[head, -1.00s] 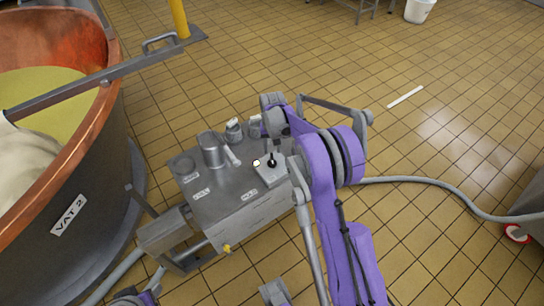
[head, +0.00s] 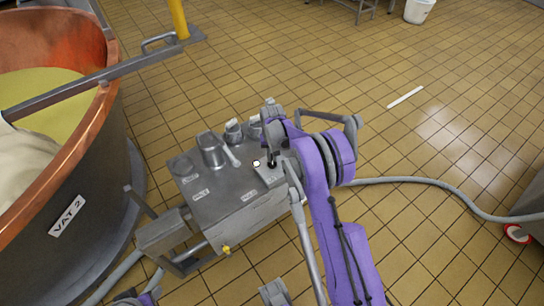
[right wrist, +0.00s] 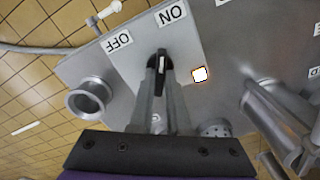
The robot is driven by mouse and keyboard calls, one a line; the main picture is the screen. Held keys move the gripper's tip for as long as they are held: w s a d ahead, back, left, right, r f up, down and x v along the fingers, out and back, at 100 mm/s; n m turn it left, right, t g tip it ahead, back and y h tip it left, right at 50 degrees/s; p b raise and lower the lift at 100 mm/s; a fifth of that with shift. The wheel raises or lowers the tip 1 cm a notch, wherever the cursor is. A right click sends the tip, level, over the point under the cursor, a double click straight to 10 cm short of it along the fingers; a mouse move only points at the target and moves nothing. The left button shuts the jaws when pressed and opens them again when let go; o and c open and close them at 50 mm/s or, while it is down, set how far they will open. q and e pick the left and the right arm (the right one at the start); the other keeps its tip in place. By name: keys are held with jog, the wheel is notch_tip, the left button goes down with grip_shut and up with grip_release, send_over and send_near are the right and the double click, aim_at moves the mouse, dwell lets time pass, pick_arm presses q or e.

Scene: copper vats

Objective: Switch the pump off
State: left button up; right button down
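The grey pump unit (head: 232,205) stands on the tiles beside the copper vat. Its black switch (head: 271,163) is on a plate at the right of the unit's top. In the right wrist view the switch (right wrist: 162,58) has a white stripe and sits below the ON label (right wrist: 172,14), with the OFF label (right wrist: 118,41) to its left. A lamp (right wrist: 200,74) beside it glows white. My right gripper (right wrist: 163,80) has one finger on each side of the switch handle; whether they press on it I cannot tell.
The copper vat (head: 72,185) labelled VAT 2 fills the left side. A metal cup (head: 211,150) and knobs stand on the unit's top. A grey hose (head: 420,184) runs right across the floor. The tiled floor behind and to the right is mostly clear.

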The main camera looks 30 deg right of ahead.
aim_at(272, 159)
dwell(0.5)
jog(key=n+b, duration=0.1)
jog(key=n, duration=0.2)
jog(key=n+b, duration=0.1)
jog(key=n, duration=0.1)
jog(key=shift+n, duration=0.4)
jog(key=n+b, duration=0.1)
jog(key=n, duration=0.5)
dwell(0.4)
jog(key=c, duration=0.9)
grip_release()
notch_tip(272, 159, up, 11)
jog(key=shift+f+p, duration=0.1)
jog(key=shift+p, duration=0.8)
